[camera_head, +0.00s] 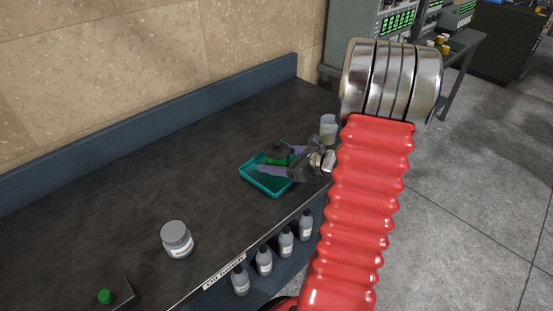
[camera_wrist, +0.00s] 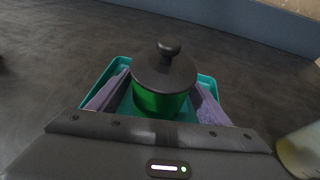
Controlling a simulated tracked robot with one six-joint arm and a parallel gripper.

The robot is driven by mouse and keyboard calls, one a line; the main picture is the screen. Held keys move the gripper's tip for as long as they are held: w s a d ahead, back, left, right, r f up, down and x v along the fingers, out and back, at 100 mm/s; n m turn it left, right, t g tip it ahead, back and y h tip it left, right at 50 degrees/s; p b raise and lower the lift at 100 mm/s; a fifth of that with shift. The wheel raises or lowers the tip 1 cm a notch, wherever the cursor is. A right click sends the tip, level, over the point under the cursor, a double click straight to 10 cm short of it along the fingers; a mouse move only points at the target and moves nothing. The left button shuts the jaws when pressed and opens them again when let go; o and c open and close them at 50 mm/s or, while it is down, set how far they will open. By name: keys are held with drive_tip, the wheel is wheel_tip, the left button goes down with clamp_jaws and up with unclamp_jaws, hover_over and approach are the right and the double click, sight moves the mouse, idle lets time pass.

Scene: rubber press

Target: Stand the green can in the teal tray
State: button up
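The green can (camera_head: 278,161) has a dark lid with a round knob. It looks upright, within the outline of the teal tray (camera_head: 262,188); whether its base touches the tray floor is hidden. In the wrist view, the green can (camera_wrist: 160,103) is between my gripper's (camera_wrist: 160,92) two purple fingers, one on each side. The teal tray (camera_wrist: 104,76) shows around and behind them. The lid overhangs the can's sides, so I cannot tell whether the fingers press on it. In the head view my gripper (camera_head: 276,160) reaches in from the right, low over the tray.
A pale container (camera_head: 328,128) stands close beyond my gripper. A grey-lidded jar (camera_head: 177,239) and a small green-topped item (camera_head: 106,296) are on the dark bench nearer the front. Several bottles (camera_head: 264,261) stand on a shelf below the bench edge.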

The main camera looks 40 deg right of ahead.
drive_tip(key=shift+o, duration=0.4)
drive_tip(key=shift+r, duration=0.15)
drive_tip(key=v, duration=1.2)
drive_tip(key=shift+d, duration=0.1)
drive_tip(key=shift+s, duration=0.15)
idle(0.4)
